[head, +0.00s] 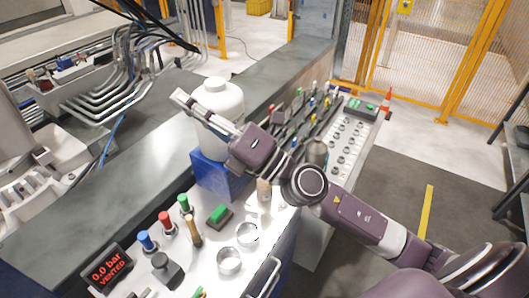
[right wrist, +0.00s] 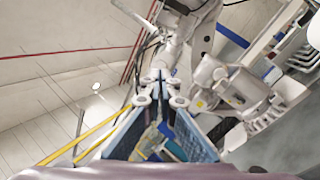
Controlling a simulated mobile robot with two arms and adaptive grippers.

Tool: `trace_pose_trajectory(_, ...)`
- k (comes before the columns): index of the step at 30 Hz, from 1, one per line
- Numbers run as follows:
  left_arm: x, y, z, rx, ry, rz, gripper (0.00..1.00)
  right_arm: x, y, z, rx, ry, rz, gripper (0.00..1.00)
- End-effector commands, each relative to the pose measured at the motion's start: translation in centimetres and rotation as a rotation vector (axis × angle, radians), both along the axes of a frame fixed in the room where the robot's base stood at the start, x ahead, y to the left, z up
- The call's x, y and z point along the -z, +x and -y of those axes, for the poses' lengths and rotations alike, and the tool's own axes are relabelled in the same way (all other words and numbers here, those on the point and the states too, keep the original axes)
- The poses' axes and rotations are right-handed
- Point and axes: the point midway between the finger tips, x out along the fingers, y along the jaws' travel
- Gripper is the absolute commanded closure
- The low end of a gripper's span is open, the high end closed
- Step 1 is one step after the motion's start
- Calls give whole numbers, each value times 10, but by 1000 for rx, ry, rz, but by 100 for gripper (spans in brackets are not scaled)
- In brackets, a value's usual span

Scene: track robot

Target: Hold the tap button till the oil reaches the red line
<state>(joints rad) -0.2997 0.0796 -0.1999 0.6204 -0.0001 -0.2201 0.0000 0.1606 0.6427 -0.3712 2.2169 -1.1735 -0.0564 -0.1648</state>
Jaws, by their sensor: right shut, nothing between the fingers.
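A white rounded container (head: 222,98) with a cap stands on a blue block-like stand (head: 213,176) in the head view. My right gripper (head: 180,98) reaches in from the right, in front of the container. Its fingers are shut and empty, pointing up and left. Whether they touch the container I cannot tell. In the right wrist view the closed fingers (right wrist: 160,80) show at the middle. A green button (head: 218,213) sits on the white panel in front of the stand; I cannot tell whether it is the tap button. No oil level or red line can be made out. My left gripper is out of view.
The white panel (head: 205,273) carries coloured knobs, round gauges and a small display (head: 107,270) reading "0.0 bar VENTED". A second panel (head: 347,140) with many dials stands behind my right arm. A grey ledge (head: 75,215) runs along the left. Yellow fencing (head: 430,60) closes the back.

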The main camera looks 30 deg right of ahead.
Motion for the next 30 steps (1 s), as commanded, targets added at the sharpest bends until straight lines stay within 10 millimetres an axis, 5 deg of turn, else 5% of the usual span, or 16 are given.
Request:
trace_pose_trajectory(6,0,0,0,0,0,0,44,20,-9,-42,-101,-452,190,100)
trace_pose_trajectory(13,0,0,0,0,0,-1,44,76,2,-39,-154,-954,301,100)
trace_pose_trajectory(21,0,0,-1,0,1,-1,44,134,38,37,-145,-1506,290,100)
trace_pose_trajectory(30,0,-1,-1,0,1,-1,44,150,66,142,-85,-1915,163,100)
